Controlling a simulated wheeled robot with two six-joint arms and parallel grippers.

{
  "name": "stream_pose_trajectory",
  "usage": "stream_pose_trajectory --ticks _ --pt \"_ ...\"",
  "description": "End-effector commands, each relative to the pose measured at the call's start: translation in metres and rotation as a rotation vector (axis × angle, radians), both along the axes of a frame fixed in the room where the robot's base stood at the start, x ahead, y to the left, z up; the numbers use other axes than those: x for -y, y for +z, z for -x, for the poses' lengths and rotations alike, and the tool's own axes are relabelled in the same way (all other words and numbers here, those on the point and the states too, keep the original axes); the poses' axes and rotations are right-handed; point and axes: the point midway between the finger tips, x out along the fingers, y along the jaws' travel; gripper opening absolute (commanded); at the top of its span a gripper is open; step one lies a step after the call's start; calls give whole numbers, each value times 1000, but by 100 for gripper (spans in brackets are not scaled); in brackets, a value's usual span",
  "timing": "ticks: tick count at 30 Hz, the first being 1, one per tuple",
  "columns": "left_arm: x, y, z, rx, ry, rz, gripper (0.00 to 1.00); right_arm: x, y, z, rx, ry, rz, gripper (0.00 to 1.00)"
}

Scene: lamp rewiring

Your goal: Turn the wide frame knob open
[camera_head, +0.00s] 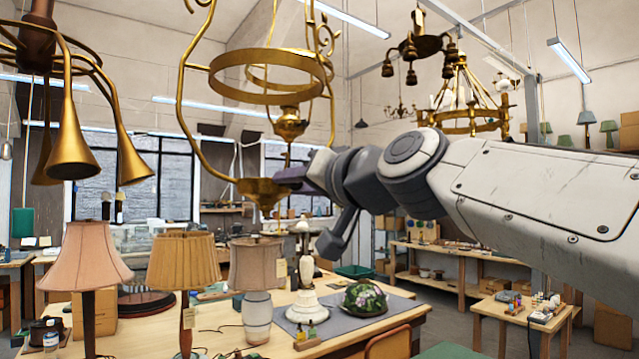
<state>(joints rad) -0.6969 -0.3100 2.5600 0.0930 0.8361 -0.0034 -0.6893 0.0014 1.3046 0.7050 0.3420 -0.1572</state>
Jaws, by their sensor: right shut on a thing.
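The wide brass lamp frame (183,100) hangs at the upper middle, with a wide ring (268,88) and a small brass cup (258,192) at its bottom. My right arm comes in from the right. Its gripper (284,180) is at the right side of the cup, shut on a small part of the frame there. That part looks to be the knob, but the jaws hide it, so I cannot tell how far it is turned. My left gripper is not in view.
Brass horn lamp (65,135) hangs at left, and a chandelier (462,105) hangs at right behind my arm. Below stand several shaded lamps (88,255), a white lamp base (307,308) and a flowered glass shade (365,297) on the workbench.

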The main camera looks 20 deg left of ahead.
Motion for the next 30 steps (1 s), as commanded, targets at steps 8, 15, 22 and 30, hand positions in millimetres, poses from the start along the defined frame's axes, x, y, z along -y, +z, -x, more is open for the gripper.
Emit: stream_pose_trajectory --ticks 8,15,22,30 --pt "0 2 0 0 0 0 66 0 0 0 -203 -1 -158 0" --pt "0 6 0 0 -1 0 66 0 0 0 -383 0 -297 0" --pt "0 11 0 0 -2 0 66 0 1 0 -555 -1 -433 0" --pt "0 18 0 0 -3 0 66 0 1 0 -757 -1 -589 0"
